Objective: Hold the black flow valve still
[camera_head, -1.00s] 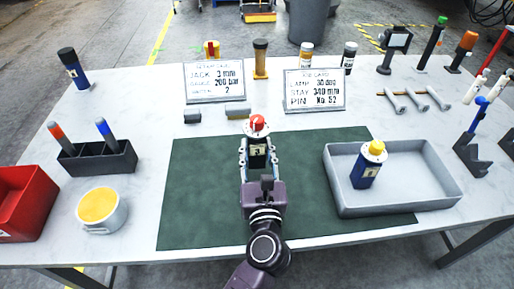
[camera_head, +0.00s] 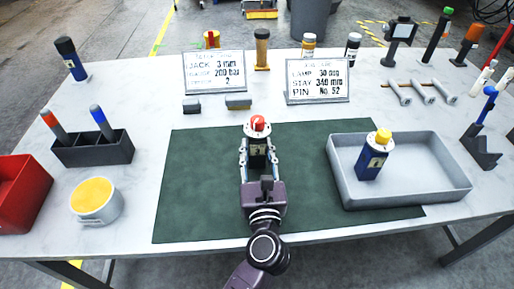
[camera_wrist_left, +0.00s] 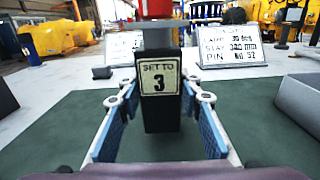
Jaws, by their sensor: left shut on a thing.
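The black flow valve (camera_head: 258,146) stands upright at the middle of the green mat (camera_head: 200,190). It has a black square body, a pale collar and a red knob on top. My left gripper (camera_head: 258,160) is shut on its body, one finger on each side. In the left wrist view the valve (camera_wrist_left: 160,118) stands between the blue-padded fingers, and its label reads "SET TO 3". The red knob is cut off at the top of that view. My right gripper is not in view.
A grey tray (camera_head: 345,186) at the right holds a blue valve (camera_head: 371,163) with a yellow knob. Two cards (camera_head: 215,72) (camera_head: 318,80) stand behind the mat. A black holder (camera_head: 93,150), a yellow-filled cup (camera_head: 96,202) and a red bin (camera_head: 22,195) are at the left.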

